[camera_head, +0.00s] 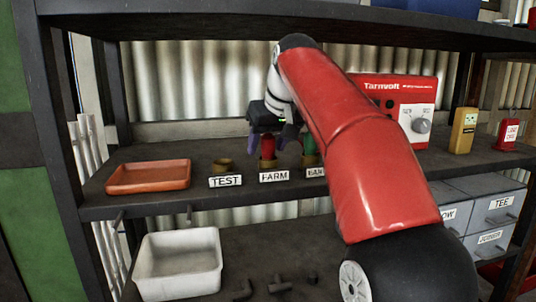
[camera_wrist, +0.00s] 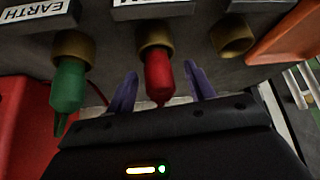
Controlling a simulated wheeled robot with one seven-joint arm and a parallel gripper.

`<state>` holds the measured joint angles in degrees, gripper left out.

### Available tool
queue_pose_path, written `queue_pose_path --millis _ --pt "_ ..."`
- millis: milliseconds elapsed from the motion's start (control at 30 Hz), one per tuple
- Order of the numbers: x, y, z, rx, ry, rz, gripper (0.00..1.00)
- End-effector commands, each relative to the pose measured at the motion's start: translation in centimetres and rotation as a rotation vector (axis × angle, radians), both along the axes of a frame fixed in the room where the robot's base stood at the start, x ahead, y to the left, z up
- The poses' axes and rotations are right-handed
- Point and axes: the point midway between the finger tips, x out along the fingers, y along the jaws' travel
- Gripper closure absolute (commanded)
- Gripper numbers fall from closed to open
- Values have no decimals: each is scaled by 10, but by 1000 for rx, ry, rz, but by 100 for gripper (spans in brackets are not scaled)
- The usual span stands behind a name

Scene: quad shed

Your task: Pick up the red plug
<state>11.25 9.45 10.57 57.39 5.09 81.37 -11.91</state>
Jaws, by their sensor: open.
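The red plug (camera_head: 267,149) stands upright in a brass socket behind the FARM label (camera_head: 274,176) on the shelf. It also shows in the wrist view (camera_wrist: 159,78), seated in its brass socket (camera_wrist: 155,36). My gripper (camera_wrist: 160,72) is open, with one purple finger on each side of the red plug. In the wrist view, a gap shows between the plug and each finger. In the head view my gripper (camera_head: 266,140) is over the plug from above, and my arm hides part of the area to the right.
A green plug (camera_wrist: 68,84) stands in the EARTH socket beside it. The TEST socket (camera_head: 222,165) is empty. An orange tray (camera_head: 148,177) lies on the left of the shelf. A red Tarnvolt box (camera_head: 385,90) stands behind right. An upper shelf (camera_head: 200,22) hangs above.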

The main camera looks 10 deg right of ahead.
Motion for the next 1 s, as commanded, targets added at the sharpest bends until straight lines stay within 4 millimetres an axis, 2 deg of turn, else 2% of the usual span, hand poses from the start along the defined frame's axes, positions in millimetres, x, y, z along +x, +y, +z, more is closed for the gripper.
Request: queue_pose_path --millis 200,567,833,1000 --pt "0 0 0 0 -1 0 48" --pt "0 0 0 0 -1 0 95" --pt "0 0 2 0 -1 0 95" --pt "1 0 15 1 -3 0 95"
